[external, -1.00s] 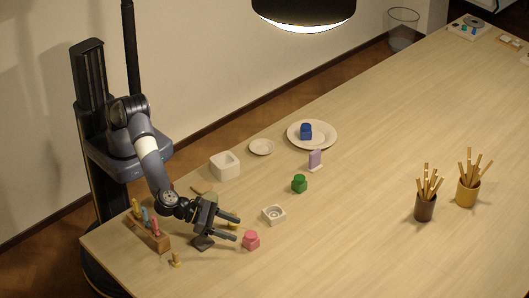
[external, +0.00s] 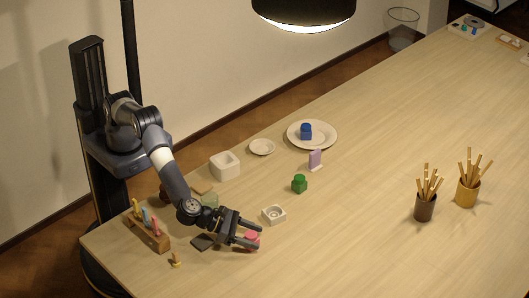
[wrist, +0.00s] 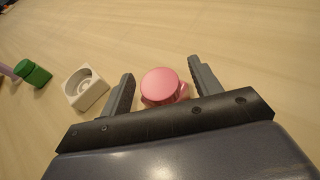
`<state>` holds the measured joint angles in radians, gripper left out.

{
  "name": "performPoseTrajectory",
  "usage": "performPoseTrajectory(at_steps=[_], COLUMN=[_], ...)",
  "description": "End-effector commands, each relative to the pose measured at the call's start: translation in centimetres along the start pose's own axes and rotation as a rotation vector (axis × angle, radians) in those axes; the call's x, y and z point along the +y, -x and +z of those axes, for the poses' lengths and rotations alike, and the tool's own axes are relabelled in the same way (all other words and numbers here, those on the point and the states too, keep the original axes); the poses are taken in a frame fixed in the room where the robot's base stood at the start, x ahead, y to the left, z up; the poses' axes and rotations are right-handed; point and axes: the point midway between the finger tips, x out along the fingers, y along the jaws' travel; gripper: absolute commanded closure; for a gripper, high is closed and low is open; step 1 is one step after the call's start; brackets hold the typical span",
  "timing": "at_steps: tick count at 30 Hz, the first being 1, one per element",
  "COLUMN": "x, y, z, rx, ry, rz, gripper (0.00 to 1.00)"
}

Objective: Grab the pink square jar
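The pink square jar (external: 252,236) stands on the table near its front left part, with a round pink lid. In the wrist view the jar (wrist: 160,86) sits between the two fingers of my gripper (wrist: 158,88), with a gap to each finger. My gripper (external: 250,233) is open around the jar in the external view, and its fingers partly hide it.
A white square dish (external: 274,215) stands close behind the jar. A green jar (external: 299,184), a lilac block (external: 315,160) and a plate (external: 328,146) with a blue jar (external: 306,131) are farther back. A wooden rack (external: 150,236) stands left. The right foreground is clear.

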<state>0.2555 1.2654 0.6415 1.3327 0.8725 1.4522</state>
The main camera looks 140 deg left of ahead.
Motion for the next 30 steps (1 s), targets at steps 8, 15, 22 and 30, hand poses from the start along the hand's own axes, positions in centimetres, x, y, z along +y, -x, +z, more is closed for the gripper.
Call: performPoseTrajectory(at_steps=[8, 15, 22, 30], x=[0.0, 0.0, 0.0, 0.0], y=[0.0, 0.0, 0.0, 1.3], z=[0.0, -0.2, -0.2, 3.2], rx=[0.0, 0.002, 0.003, -0.001], ry=[0.0, 0.0, 0.0, 0.006], rz=[0.001, 0.001, 0.001, 0.0], gripper=[0.63, 0.83, 0.85, 0.85])
